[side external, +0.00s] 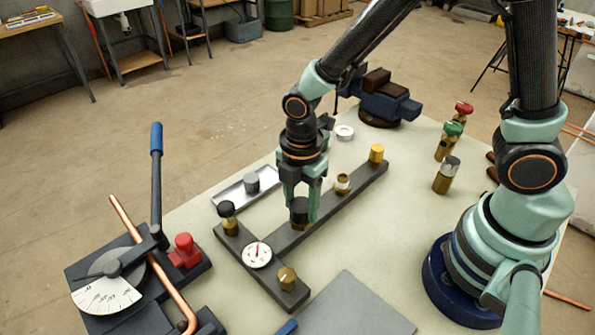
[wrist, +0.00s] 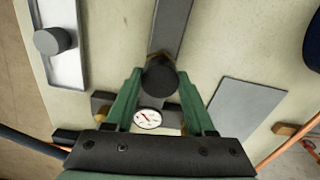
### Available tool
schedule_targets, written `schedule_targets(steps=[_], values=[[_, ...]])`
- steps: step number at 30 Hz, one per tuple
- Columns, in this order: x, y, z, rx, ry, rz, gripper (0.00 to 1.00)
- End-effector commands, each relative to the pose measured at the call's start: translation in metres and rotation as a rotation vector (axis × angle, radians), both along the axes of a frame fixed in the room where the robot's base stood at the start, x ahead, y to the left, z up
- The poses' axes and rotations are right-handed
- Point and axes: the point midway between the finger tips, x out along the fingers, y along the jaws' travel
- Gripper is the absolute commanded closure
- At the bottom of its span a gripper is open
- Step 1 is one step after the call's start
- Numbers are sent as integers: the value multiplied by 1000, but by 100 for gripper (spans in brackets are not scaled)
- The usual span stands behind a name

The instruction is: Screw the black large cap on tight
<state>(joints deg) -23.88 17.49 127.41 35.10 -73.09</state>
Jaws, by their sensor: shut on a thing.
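The black large cap (side external: 299,208) is between the fingers of my gripper (side external: 300,213), over a brass fitting (side external: 300,227) on the dark manifold bar. It looks upright; whether it is seated fully cannot be told. In the wrist view the round dark top of the cap (wrist: 160,78) shows between the two green fingertips (wrist: 160,84), which are shut on it. The threads are hidden.
The manifold (side external: 325,209) carries a smaller black cap (side external: 226,208), a dial gauge (side external: 257,254), a brass fitting (side external: 287,278), an open brass stub (side external: 342,184) and a yellow cap (side external: 376,153). A tray (side external: 232,196) holds a grey cap (side external: 252,181). A pipe bender (side external: 110,275) stands left.

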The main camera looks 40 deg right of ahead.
Motion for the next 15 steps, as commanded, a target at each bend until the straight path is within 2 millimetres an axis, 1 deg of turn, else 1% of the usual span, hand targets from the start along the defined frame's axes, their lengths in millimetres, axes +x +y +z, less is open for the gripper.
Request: schedule_targets(steps=[3,15], values=[[0,0,0,0,0,-148,100],[0,0,0,0,0,-652,100]])
